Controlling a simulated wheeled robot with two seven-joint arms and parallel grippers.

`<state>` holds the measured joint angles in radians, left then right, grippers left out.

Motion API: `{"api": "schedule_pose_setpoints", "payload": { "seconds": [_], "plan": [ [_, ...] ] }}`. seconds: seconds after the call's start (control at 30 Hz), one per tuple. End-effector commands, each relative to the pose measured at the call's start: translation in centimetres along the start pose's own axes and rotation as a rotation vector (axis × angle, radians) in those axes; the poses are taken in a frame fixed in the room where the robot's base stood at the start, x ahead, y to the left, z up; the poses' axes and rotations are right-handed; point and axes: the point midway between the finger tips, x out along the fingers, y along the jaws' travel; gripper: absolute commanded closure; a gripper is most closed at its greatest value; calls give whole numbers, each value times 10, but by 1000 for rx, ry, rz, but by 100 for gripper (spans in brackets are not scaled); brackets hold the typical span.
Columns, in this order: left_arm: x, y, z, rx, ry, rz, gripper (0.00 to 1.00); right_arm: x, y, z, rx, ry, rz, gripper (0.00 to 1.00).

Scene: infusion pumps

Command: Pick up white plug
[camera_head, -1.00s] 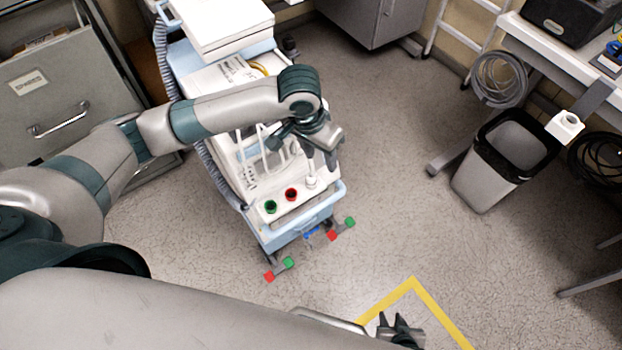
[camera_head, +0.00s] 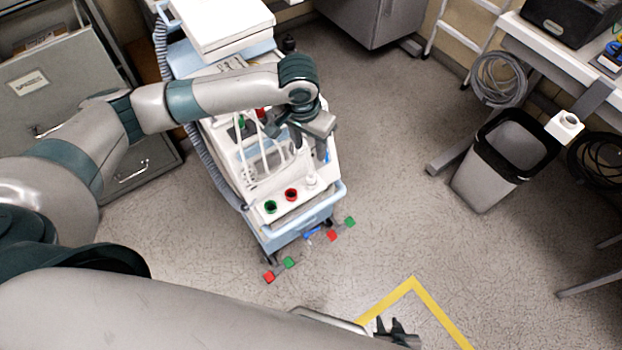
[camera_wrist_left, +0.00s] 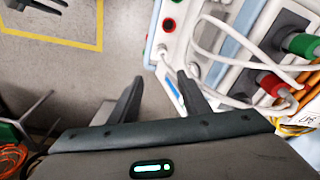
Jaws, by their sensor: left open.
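A white round fitting (camera_head: 311,181) stands at the right end of the cart's front ledge, beside a red and a green socket; I cannot tell whether it is a plug or a socket. In the left wrist view a white fitting (camera_wrist_left: 162,50) shows on the ledge. A second white end (camera_wrist_left: 194,70), possibly the white plug, is close to the right fingertip, near white cables.
Green (camera_wrist_left: 300,45) and red (camera_wrist_left: 270,82) plugs sit on the cart's panel with looped white cables. The cart (camera_head: 325,204) has a light blue rim. A bin (camera_head: 484,182) and table stand at right, drawers (camera_head: 40,85) at left. Open floor lies between cart and bin.

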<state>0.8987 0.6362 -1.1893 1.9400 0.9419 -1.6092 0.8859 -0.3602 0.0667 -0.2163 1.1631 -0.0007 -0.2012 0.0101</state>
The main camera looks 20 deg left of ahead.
Motion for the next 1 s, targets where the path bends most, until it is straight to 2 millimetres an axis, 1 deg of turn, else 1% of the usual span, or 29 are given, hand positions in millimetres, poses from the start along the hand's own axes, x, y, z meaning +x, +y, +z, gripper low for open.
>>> {"api": "schedule_pose_setpoints", "payload": {
  "seconds": [0.03,0.3,0.4,0.5,0.67,1.0],
  "plan": [
    [9,0,0,-1,-3,0,57,0,0,0,0,2,0,69],
    [58,0,0,-1,-2,-1,57,-2,-1,-4,-2,20,-2,69],
    [74,-1,1,0,-2,-1,57,-3,-2,-4,-2,24,-2,69],
    [86,-1,0,0,-2,-1,57,-2,-2,-4,-2,24,-3,69],
    [95,-1,0,0,0,0,57,-2,-3,-2,-2,24,-4,69],
    [96,-1,0,1,0,0,57,-1,-4,-5,-2,29,-5,69]
  ]
}}
